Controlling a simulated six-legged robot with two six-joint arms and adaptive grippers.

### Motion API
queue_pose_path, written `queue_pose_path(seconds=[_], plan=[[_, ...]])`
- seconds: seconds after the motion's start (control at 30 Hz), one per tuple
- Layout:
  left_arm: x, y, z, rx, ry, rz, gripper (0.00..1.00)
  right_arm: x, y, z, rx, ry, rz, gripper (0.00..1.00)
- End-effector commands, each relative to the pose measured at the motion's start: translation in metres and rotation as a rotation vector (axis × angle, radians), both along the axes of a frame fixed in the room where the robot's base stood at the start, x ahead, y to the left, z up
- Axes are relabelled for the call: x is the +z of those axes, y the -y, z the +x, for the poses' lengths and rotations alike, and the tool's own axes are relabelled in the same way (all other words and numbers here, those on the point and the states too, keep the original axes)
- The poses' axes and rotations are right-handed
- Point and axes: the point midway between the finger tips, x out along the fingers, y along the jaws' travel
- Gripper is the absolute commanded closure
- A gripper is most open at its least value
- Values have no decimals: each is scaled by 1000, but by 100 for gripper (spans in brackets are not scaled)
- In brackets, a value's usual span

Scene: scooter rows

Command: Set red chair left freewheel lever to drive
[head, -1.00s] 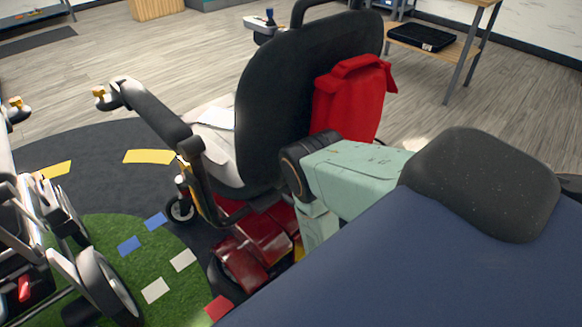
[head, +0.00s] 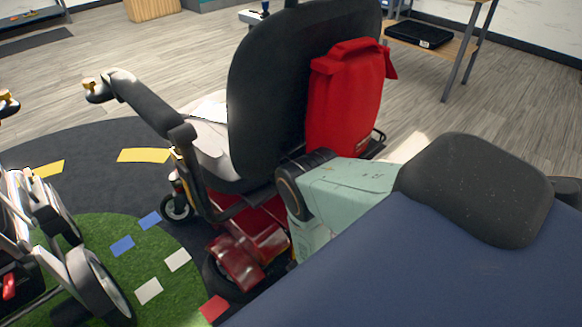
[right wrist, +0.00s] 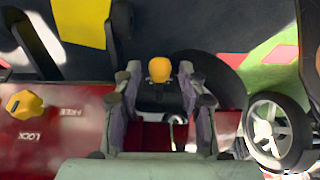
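The red chair (head: 240,250) stands in the head view with its black backrest toward me and a red bag (head: 345,95) on it. In the right wrist view its red base (right wrist: 75,133) carries a yellow knob (right wrist: 25,104) near the printed words FREE and LOCK. A lever with an orange tip (right wrist: 159,69) stands between the fingers of my right gripper (right wrist: 160,80). The fingers are apart on both sides of it, with gaps visible. In the head view my right arm reaches down behind the chair and its gripper is hidden. My left gripper is not in view.
A folded wheelchair (head: 90,280) stands close on the left; a spoked wheel (right wrist: 275,132) shows right in the right wrist view. A wooden table (head: 440,42) with a black box (head: 420,35) stands at the back right.

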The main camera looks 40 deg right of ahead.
Motion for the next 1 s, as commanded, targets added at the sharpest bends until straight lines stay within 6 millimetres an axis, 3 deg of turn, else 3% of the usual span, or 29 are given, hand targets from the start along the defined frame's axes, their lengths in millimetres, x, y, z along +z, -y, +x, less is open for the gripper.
queue_pose_path(seconds=[0.43, 1.0], plan=[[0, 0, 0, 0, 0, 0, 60, 0, 0, 0, 0, 0, 0, 100], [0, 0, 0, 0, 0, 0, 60, 1, 0, 0, 0, 0, 0, 100]])
